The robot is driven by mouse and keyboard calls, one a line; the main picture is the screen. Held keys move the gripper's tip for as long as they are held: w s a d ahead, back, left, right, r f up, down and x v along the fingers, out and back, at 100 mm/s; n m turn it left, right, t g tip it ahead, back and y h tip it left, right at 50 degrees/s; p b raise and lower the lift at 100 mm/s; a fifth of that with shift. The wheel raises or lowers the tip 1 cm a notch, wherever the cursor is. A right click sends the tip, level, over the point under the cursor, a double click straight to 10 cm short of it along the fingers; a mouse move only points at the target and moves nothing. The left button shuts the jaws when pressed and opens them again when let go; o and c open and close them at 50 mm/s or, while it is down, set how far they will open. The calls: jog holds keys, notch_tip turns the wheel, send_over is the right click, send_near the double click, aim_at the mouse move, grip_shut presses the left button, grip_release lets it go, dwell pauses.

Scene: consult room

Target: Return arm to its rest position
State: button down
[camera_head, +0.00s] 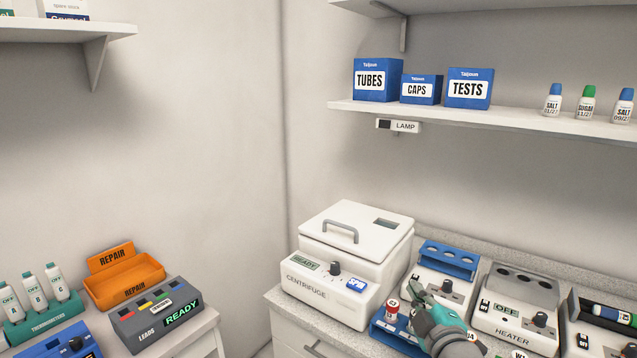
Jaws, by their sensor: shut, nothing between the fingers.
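My gripper (416,293), grey with teal-green parts, is low in the view, right of the centrifuge (335,290). It is shut with nothing seen in it. It is over or in front of a white device (440,284) with a blue holder (449,259) at its back, and hides part of that device. A small red-and-white vial (391,310) stands just left of the fingers at a blue tray (385,334). I cannot tell whether the fingers touch it.
A heater (512,318) and a grey box (594,343) with tubes stand to the right. Above is a shelf (515,118) with blue boxes and bottles, and a lamp switch (398,126) below it. At left are an orange repair tray (149,270) and a leads box (139,332).

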jog(key=s+f+m+g+h, duration=0.2)
jog(key=s+f+m, duration=0.5)
jog(key=s+f, duration=1.65)
jog(key=s+r+m, duration=0.1)
jog(key=s+m, duration=0.2)
jog(key=s, duration=1)
jog(key=s+a+r+m, duration=0.1)
jog(key=s+m, duration=0.2)
jog(key=s, duration=1.1)
jog(key=shift+s+a+r+g, duration=0.15)
jog(key=shift+s+r+g, duration=0.15)
jog(key=shift+g, duration=0.1)
